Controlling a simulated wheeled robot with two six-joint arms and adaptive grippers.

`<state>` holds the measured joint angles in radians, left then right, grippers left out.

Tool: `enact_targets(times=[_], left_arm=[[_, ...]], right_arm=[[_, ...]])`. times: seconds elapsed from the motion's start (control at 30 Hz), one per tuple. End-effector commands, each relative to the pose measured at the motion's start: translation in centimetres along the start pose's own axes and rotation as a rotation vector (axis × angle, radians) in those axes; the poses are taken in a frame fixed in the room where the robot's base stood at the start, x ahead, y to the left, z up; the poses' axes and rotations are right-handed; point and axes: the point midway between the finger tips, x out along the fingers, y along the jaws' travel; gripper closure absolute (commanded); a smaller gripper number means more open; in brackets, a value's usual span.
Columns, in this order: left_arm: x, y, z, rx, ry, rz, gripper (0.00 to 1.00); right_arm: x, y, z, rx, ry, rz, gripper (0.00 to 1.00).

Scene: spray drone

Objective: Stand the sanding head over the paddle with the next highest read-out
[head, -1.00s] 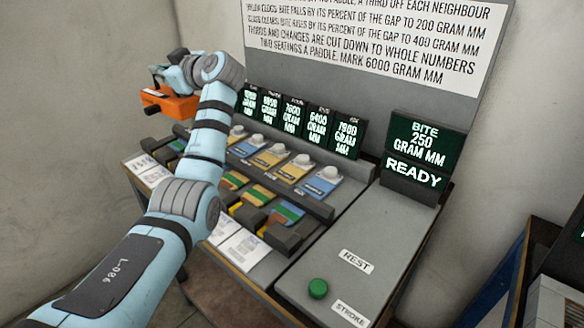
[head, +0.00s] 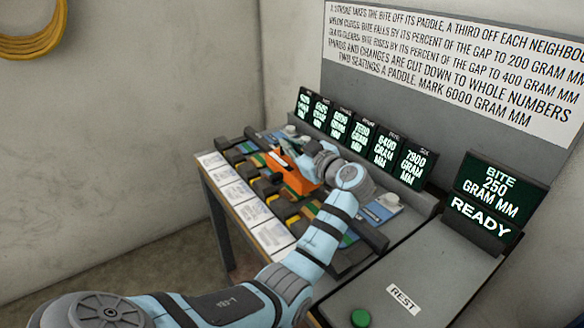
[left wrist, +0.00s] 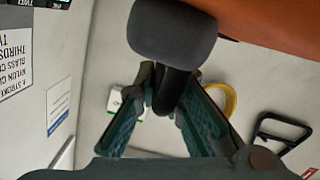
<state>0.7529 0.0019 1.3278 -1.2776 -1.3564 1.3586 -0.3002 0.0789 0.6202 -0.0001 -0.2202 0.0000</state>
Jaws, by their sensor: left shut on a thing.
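The orange sanding head (head: 291,174) is in my left gripper (head: 316,166), above the row of paddles. In the left wrist view the fingers (left wrist: 165,105) close around its dark stem below a grey knob (left wrist: 172,30); its orange body shows at the top right. A row of read-outs (head: 362,136) stands behind the paddles. The rightmost read-out (head: 412,163) shows 7900, the one to its left (head: 384,149) shows 6400; those farther left are too small to read surely. The rightmost paddle (head: 380,210) is blue. My arm and the head hide several middle paddles. My right gripper is out of view.
The bite display (head: 490,188) shows 250 gram mm above a READY panel (head: 482,218). A green button (head: 361,318) and the REST label (head: 403,299) are on the grey deck. White cards (head: 243,210) line the bench front. A rules sign (head: 460,60) hangs behind.

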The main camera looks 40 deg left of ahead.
Motion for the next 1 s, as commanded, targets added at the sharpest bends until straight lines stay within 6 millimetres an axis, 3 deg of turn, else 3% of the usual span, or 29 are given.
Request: enact_targets(times=[0.33, 0.67, 0.7, 0.8, 1.0], left_arm=[[0.8, -1.9, 5.0, 0.0, 0.003, 0.0, 1.0], [0.9, -2.0, 5.3, -0.003, 0.003, 0.001, 1.0], [0.9, -2.0, 5.5, -0.002, 0.001, 0.0, 0.89], [0.9, -2.0, 5.4, -0.002, 0.001, 0.0, 0.73], [0.9, -2.0, 5.3, -0.002, 0.001, 0.0, 0.71]], right_arm=[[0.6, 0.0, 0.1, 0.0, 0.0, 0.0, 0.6], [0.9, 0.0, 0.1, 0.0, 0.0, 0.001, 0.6], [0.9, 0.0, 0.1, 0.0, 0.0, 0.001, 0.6], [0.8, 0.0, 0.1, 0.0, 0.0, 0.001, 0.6], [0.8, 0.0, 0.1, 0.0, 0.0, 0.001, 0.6]])
